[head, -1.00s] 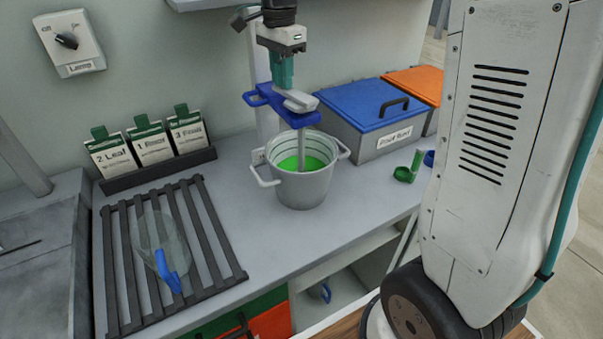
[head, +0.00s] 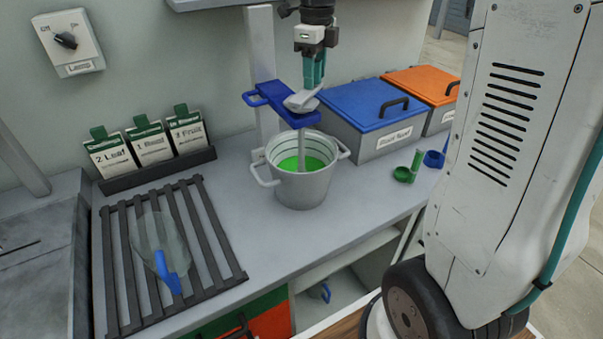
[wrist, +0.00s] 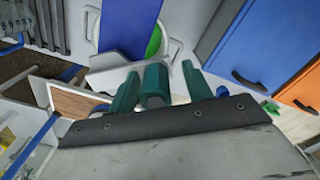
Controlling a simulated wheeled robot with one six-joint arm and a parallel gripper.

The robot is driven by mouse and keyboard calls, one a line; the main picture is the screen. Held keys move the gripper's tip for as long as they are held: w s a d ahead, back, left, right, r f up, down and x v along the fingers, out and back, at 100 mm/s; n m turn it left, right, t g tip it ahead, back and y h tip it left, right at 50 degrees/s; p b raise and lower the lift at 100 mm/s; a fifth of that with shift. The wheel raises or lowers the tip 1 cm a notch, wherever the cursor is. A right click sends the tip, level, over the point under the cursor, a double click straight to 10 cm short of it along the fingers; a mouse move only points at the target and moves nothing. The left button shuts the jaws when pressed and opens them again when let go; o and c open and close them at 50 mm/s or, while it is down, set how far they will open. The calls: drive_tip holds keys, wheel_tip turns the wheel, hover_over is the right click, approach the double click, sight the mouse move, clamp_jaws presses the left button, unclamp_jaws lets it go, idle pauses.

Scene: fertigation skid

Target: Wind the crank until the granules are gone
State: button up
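A grey bucket (head: 303,188) with two handles stands on the bench, holding a bright green content (head: 292,163). I cannot make out separate granules in it. A grey stirring shaft (head: 302,150) goes down into it from a blue bracket (head: 268,97). The grey crank arm (head: 302,102) sits on top of the bracket. My gripper (head: 313,70) is over the crank's right end. In the wrist view, my gripper's teal fingers (wrist: 160,85) stand either side of a green upright knob (wrist: 155,88), with a gap showing at its right. The blue bracket (wrist: 128,28) partly hides the bucket there.
A blue-lidded box (head: 365,105) and an orange-lidded box (head: 425,85) stand right of the bucket. Green (head: 407,173) and blue (head: 434,159) scoops lie in front.

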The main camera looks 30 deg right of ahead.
drive_tip(key=shift+r, duration=3.45)
drive_tip(key=shift+s+a, duration=0.15)
drive_tip(key=shift+s, duration=0.05)
drive_tip(key=s+a+f+n, duration=0.2)
drive_tip(key=s+f+n, duration=0.1)
drive_tip(key=s+n, duration=0.6)
drive_tip(key=s+a+f+n+t, duration=0.1)
drive_tip(key=s+a+f+n, duration=0.2)
drive_tip(key=s+n, duration=0.7)
drive_tip(key=s+a+f+n, duration=0.3)
drive_tip(key=s+n, duration=0.6)
drive_tip(key=s, duration=0.1)
drive_tip(key=shift+n, duration=0.4)
